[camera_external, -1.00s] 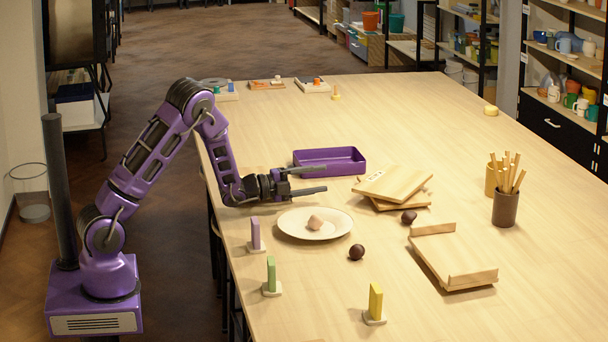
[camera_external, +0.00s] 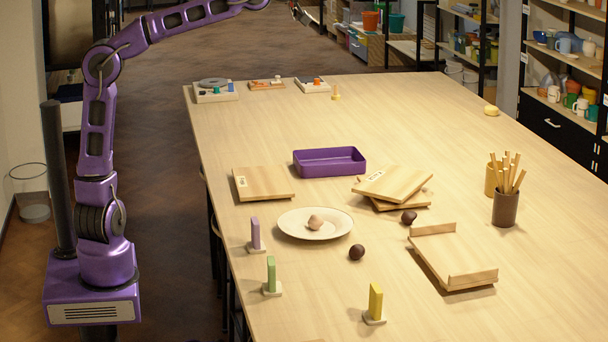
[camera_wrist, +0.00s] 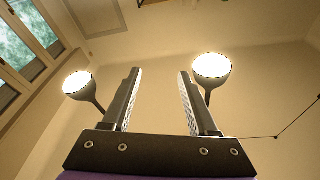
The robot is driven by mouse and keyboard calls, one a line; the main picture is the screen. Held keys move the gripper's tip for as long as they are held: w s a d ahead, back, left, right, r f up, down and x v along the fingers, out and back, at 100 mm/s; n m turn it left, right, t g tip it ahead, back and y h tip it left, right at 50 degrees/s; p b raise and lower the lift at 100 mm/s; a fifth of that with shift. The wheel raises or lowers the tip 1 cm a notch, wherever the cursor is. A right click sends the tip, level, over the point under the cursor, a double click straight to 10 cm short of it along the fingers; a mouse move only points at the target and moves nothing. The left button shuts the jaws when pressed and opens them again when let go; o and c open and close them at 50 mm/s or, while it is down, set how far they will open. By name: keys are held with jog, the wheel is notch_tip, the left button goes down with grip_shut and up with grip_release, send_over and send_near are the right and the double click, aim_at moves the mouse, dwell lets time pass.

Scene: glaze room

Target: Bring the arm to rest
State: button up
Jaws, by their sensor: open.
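My arm (camera_external: 97,130) stands at the left of the table and is raised, bending over to the right at the top edge of the external view. Its far end runs out of the frame there; only a small dark tip of my gripper may show at the top edge. In the wrist view my gripper (camera_wrist: 158,100) points up at the ceiling and wall. Its two dark fingers stand wide apart with nothing between them.
On the table (camera_external: 400,120) stand a purple tray (camera_external: 330,162), a plate (camera_external: 290,222) with a small clay lump (camera_external: 315,222), wooden boards (camera_external: 263,184), a wooden stand (camera_external: 445,255), upright coloured blocks (camera_external: 375,301) and a brown cup of sticks (camera_external: 505,208). Lamps (camera_wrist: 211,68) show beyond the fingers.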

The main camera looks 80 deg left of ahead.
jog(key=s+d+r+m+g+h, duration=0.1)
jog(key=s+d+h, duration=0.15)
jog(key=d, duration=0.75)
jog(key=s+d+r+m+g+h, duration=0.15)
jog(key=s+d, duration=0.25)
jog(key=d, duration=0.6)
jog(key=s+d+f+g, duration=0.1)
jog(key=d+f, duration=0.3)
jog(key=f, duration=0.2)
jog(key=d+f+g, duration=0.1)
jog(key=d+f, duration=0.2)
jog(key=f, duration=0.4)
jog(key=s+a+f+n+g+y, duration=0.3)
jog(key=s+a+f+g, duration=0.2)
jog(key=s+a+f, duration=0.9)
jog(key=s+a+f+n+g+y, duration=0.2)
jog(key=s+a+f+g, duration=0.3)
jog(key=s+a+f, duration=0.8)
jog(key=a+f+n, duration=0.1)
jog(key=a+f, duration=0.3)
jog(key=f, duration=0.4)
jog(key=shift+s+f+n+y+p, duration=0.3)
jog(key=shift+s+f+n+y, duration=0.05)
jog(key=shift+y, duration=0.05)
jog(key=shift+g, duration=0.25)
